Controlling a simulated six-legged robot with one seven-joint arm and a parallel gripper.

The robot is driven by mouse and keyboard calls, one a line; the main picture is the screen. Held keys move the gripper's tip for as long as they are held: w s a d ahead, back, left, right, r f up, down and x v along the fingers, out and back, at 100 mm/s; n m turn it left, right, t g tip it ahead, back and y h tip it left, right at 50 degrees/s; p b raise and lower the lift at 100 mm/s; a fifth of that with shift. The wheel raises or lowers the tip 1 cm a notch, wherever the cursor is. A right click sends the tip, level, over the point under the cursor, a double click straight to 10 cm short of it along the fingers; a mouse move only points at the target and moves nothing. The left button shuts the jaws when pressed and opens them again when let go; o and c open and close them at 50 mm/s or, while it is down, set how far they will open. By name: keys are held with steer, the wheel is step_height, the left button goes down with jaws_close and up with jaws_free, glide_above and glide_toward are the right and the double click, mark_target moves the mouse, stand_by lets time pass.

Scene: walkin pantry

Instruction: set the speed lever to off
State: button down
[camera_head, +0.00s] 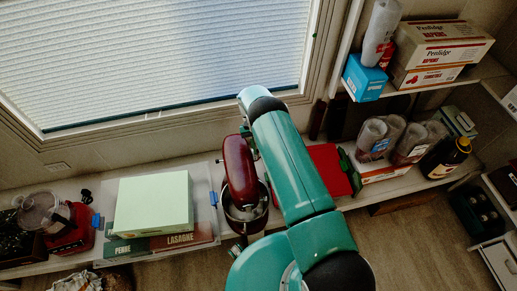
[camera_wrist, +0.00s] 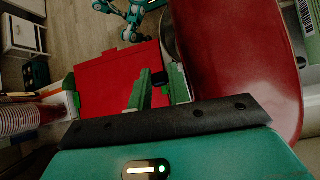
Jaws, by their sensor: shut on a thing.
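The dark red stand mixer (camera_head: 239,172) stands on the counter below the window, its metal bowl (camera_head: 246,213) under the head. Its glossy red housing (camera_wrist: 238,55) fills the right of the wrist view. My gripper (camera_wrist: 159,79) has green fingers beside the housing, shut on a small black knob, which appears to be the speed lever (camera_wrist: 161,77). The lever's exact setting cannot be read. In the head view my green arm covers the mixer's right side and hides the gripper and lever.
A red box (camera_head: 330,170) with green clips lies right of the mixer; it also shows in the wrist view (camera_wrist: 112,72). A clear bin (camera_head: 213,228) with pasta boxes and a pale green box (camera_head: 153,204) stands left. Cups and a dark bottle (camera_head: 444,158) stand farther right.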

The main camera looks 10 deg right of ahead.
steer(key=shift+w+g, duration=0.4)
steer(key=shift+g, duration=0.2)
stand_by(0.3)
steer(key=c, duration=1.6)
jaws_free()
